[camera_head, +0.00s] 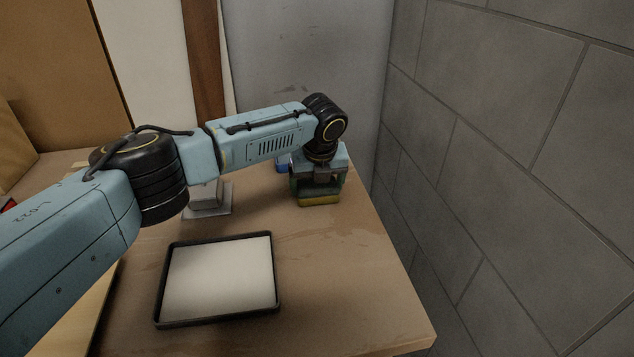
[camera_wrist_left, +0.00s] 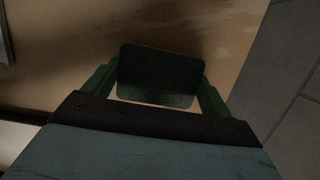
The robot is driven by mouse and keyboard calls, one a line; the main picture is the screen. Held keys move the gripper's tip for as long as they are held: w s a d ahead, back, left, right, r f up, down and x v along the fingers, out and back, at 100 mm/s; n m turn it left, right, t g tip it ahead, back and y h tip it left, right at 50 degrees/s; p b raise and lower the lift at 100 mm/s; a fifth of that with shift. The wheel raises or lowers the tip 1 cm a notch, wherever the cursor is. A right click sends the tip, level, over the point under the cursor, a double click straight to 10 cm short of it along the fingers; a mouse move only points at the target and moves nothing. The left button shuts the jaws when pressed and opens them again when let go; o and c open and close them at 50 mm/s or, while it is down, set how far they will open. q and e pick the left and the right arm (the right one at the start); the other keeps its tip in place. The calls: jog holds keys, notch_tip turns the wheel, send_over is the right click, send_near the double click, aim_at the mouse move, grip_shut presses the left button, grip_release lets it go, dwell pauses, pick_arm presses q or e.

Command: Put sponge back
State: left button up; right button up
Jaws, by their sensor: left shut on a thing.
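The sponge (camera_head: 319,201) is yellow below with a dark green top. It is at the far right part of the wooden table, under my left gripper (camera_head: 318,187). In the left wrist view the sponge (camera_wrist_left: 160,72) shows as a dark green rounded block between the two green fingers of my left gripper (camera_wrist_left: 155,90). The left gripper is shut on it and points down. I cannot tell whether the sponge's underside touches the table. My right gripper is not in view.
A black-rimmed tray (camera_head: 277,290) with a white inside lies on the table (camera_head: 350,290) at front. A grey-white stand (camera_head: 207,206) and a small blue thing (camera_head: 282,163) are partly hidden behind my arm. A grey block wall (camera_head: 510,150) rises at the right.

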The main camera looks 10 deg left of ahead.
aim_at(319, 193)
pick_arm(q)
jog(key=o, duration=0.7)
jog(key=shift+c, duration=0.2)
jog(key=shift+o, duration=0.7)
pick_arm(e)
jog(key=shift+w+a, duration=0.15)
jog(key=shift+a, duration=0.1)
pick_arm(q)
jog(key=p+v, duration=0.1)
jog(key=v, duration=1.1)
jog(key=shift+p, duration=0.35)
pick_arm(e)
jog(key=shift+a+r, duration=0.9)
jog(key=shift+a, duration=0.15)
pick_arm(q)
jog(key=shift+r, duration=0.15)
